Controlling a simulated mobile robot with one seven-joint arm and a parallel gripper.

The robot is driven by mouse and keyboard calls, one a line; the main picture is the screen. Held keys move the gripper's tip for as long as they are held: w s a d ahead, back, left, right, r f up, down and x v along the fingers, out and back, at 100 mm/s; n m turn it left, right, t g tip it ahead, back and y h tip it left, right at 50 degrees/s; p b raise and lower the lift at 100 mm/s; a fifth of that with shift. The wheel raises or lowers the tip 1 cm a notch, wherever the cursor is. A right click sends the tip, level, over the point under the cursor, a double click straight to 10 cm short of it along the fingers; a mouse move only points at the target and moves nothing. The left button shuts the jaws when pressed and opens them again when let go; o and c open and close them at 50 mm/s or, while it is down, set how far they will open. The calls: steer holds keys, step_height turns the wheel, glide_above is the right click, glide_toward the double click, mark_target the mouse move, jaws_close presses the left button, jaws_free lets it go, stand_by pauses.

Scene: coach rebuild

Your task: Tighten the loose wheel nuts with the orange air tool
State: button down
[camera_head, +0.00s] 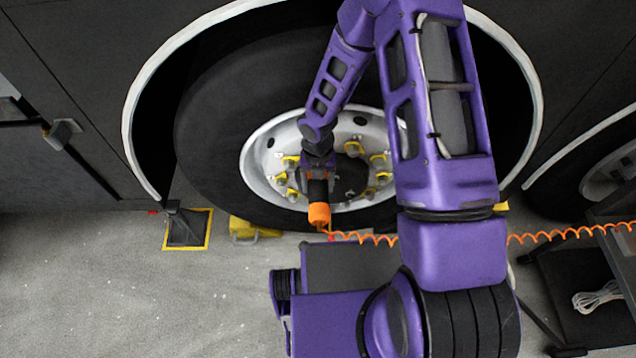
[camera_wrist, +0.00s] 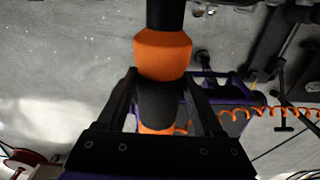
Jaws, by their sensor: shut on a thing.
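My gripper (camera_head: 318,172) is shut on the orange air tool (camera_head: 319,213) in front of the wheel. In the wrist view the orange and black tool (camera_wrist: 163,55) sits between the two dark fingers of my gripper (camera_wrist: 165,100). A coiled orange hose (camera_head: 375,240) runs from the tool to the right. The wheel (camera_head: 258,163) has a pale rim with several wheel nuts (camera_head: 354,148) carrying yellow markers around a dark hub. My arm hides part of the rim and some nuts. I cannot tell whether the tool touches a nut, or which nuts are loose.
A yellow wheel chock (camera_head: 248,230) lies on the floor by the tyre. A dark stand on a yellow-edged plate (camera_head: 187,229) is to its left. A dark cart (camera_head: 605,240) and a coiled white cable (camera_head: 597,297) are at right. The grey floor at front left is clear.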

mark_target(319, 207)
steer(key=shift+s+a+b, duration=0.15)
steer(key=shift+s+b, duration=1.3)
steer(key=shift+s, duration=2.3)
